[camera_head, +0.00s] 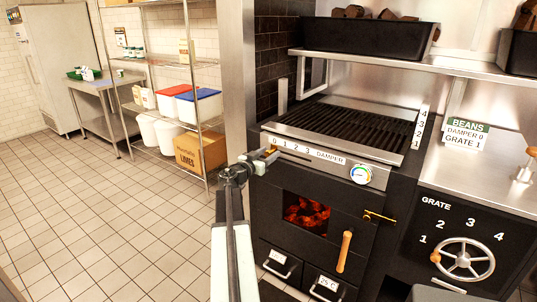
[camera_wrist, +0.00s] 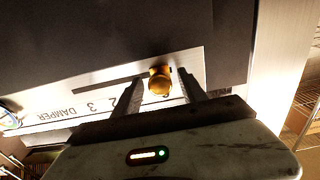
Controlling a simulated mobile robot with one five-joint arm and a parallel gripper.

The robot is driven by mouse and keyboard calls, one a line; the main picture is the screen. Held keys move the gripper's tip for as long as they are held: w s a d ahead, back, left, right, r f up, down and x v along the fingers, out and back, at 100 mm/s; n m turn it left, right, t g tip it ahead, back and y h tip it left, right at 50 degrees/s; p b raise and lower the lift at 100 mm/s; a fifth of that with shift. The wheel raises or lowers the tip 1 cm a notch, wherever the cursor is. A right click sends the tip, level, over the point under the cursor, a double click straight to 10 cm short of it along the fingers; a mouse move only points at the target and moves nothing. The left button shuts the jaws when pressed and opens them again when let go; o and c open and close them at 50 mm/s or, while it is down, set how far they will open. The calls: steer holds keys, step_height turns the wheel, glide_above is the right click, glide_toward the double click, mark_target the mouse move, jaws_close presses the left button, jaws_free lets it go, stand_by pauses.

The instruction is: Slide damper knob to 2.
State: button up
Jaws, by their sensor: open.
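The damper knob (camera_wrist: 160,82) is a small brass knob on a pale scale plate on the grill's front. In the wrist view it sits at the right end of a dark slot, and the 2 and 3 marks lie to its left. My gripper (camera_wrist: 158,75) is open, with one finger on each side of the knob; I cannot tell whether either touches it. In the head view my gripper (camera_head: 261,160) is at the left end of the damper scale (camera_head: 312,153), near 0. My fingers hide part of the scale in the wrist view.
A round gauge (camera_head: 361,174) is right of the scale. Below are a fire door with a wooden handle (camera_head: 345,251) and drawers. A grate wheel (camera_head: 463,259) is at right. Tiled floor (camera_head: 100,220) is clear at left.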

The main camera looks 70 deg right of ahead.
jaws_close()
stand_by(1.4)
